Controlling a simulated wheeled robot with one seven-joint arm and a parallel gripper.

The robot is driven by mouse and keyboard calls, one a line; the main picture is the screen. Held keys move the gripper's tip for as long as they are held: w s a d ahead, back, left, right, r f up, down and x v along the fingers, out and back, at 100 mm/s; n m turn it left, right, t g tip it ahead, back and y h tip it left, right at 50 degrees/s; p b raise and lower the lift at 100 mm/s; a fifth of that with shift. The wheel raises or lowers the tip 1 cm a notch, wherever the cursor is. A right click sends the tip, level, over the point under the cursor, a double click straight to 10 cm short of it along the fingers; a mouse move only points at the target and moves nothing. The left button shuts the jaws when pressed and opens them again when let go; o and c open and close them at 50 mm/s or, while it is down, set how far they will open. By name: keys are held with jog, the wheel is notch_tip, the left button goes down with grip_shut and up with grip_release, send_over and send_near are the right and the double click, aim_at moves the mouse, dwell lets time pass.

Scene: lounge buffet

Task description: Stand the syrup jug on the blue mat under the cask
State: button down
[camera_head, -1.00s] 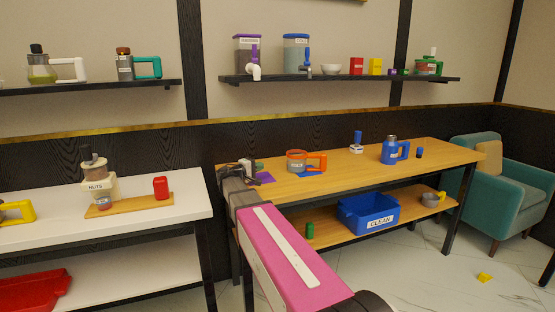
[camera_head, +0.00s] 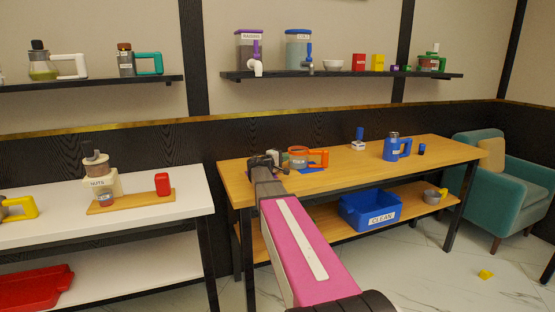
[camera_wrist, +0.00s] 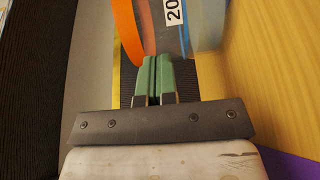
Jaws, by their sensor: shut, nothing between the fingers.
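A clear jug (camera_head: 299,157) with an orange rim and an orange handle stands on the wooden table; its label is too small to read. A blue mat (camera_head: 313,169) shows at its base, partly hidden by it; I cannot tell how much of the jug is on it. My gripper (camera_head: 268,162) is shut and empty, just left of the jug. In the wrist view its green fingers (camera_wrist: 157,62) point at the orange part (camera_wrist: 129,32) and labelled clear side (camera_wrist: 178,30) of the jug; contact is unclear. A blue-lidded cask (camera_head: 299,47) with a blue tap is on the shelf above.
A purple-lidded dispenser (camera_head: 249,48) is beside the blue one. A blue jug (camera_head: 392,149) stands at the table's right. A blue crate (camera_head: 370,212) is on the lower shelf. The tabletop between the two jugs has clear space.

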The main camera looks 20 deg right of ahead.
aim_at(294, 158)
jog(key=shift+s+d, duration=0.1)
jog(key=shift+d, duration=0.1)
jog(key=d, duration=0.1)
jog(key=s+d, duration=0.1)
jog(key=d, duration=0.1)
jog(key=s+d, duration=0.1)
jog(key=d, duration=0.1)
jog(key=shift+w, duration=0.1)
jog(key=shift+a, duration=0.1)
dwell(0.4)
jog(key=a, duration=0.2)
jog(key=w+a, duration=0.1)
jog(key=a, duration=0.1)
jog(key=shift+w+a, duration=0.1)
jog(key=shift+w, duration=0.1)
jog(key=v, duration=0.9)
jog(key=shift+s+a, duration=0.2)
jog(key=shift+s, duration=0.05)
